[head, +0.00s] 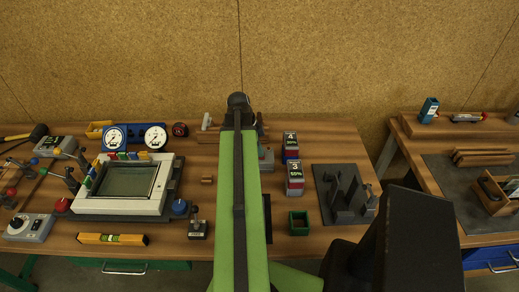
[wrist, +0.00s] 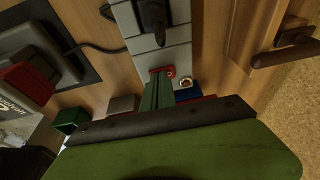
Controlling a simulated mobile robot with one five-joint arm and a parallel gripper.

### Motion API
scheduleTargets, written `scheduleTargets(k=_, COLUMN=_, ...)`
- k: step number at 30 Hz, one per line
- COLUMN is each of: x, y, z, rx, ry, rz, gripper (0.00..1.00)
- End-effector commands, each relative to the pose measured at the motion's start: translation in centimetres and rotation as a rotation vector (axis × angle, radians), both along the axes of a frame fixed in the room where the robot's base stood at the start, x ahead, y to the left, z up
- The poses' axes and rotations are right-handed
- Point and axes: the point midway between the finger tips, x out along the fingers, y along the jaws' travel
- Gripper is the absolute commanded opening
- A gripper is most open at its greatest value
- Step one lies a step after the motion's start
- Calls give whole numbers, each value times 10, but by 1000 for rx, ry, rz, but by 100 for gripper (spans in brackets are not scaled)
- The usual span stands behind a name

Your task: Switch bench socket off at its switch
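The bench socket (wrist: 160,50) is a grey block at the top middle of the wrist view, with a black plug (wrist: 152,18) standing in it. A small red part (wrist: 163,71), perhaps its switch, shows at its lower end; its position is unclear. My gripper (wrist: 158,82) shows as narrow green fingers reaching up to this red part; I cannot tell whether they touch it. No gap or held thing shows clearly between the fingers. In the head view a grey block (head: 266,158), probably the socket, is partly hidden behind my green arm, and my fingertips are hidden.
Battery packs marked 4 (head: 290,147) and 3 (head: 295,178) stand right of my arm. A green bin (head: 298,223) and a dark fixture (head: 345,196) are close by. Left are a framed screen (head: 125,185), gauges (head: 135,136) and a spirit level (head: 112,239). A cork wall stands behind.

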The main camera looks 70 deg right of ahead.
Motion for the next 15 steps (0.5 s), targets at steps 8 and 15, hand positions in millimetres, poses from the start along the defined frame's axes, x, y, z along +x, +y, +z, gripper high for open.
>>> scheduleTargets(k=8, x=1, y=-1, z=13, rx=-1, ry=0, rz=2, gripper=0)
scheduleTargets(k=15, x=5, y=-1, z=59, rx=0, ry=0, rz=5, gripper=0)
